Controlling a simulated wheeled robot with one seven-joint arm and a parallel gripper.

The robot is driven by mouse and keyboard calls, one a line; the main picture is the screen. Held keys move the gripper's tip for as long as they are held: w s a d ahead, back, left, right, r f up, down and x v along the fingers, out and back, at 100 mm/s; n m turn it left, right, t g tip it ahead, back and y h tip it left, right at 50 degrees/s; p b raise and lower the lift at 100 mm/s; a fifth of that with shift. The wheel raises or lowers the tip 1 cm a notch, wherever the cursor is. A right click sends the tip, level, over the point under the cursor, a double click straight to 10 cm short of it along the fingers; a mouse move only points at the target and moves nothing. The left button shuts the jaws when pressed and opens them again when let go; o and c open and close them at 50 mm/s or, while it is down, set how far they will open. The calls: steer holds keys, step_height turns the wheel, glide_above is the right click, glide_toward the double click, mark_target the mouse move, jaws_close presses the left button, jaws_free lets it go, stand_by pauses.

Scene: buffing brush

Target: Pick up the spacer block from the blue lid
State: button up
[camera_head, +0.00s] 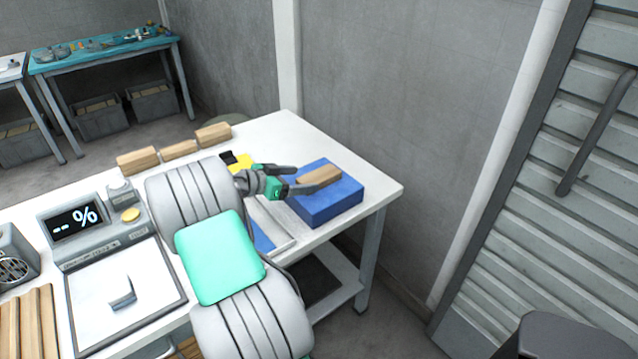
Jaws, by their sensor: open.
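The blue lid (332,208) forms the top of a blue box near the right corner of the white table. The wooden spacer block (322,175) lies on it, partly hidden by a finger of my gripper. My gripper (306,179) is open, its two grey fingers pointing right. One finger shows at the block's near left side, the other behind its left end. I cannot tell whether either finger touches the block.
Several wooden blocks (179,150) line the table's back edge. A yellow and black item (240,160) sits behind my wrist. A display unit (75,223) and a framed white pad (122,292) stand at the left. The table's right corner (388,190) is bare.

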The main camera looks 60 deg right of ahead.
mark_target(318, 175)
steer(key=x, duration=0.2)
steer(key=p+x, duration=0.1)
steer(key=x, duration=0.4)
steer(key=shift+s+d+r, duration=0.15)
steer(key=shift+s+d, duration=0.05)
steer(key=shift+d, duration=0.2)
steer(key=shift+c, duration=0.2)
steer(key=c, duration=1.4)
steer(key=shift+c, duration=0.3)
steer(key=shift+r, duration=0.1)
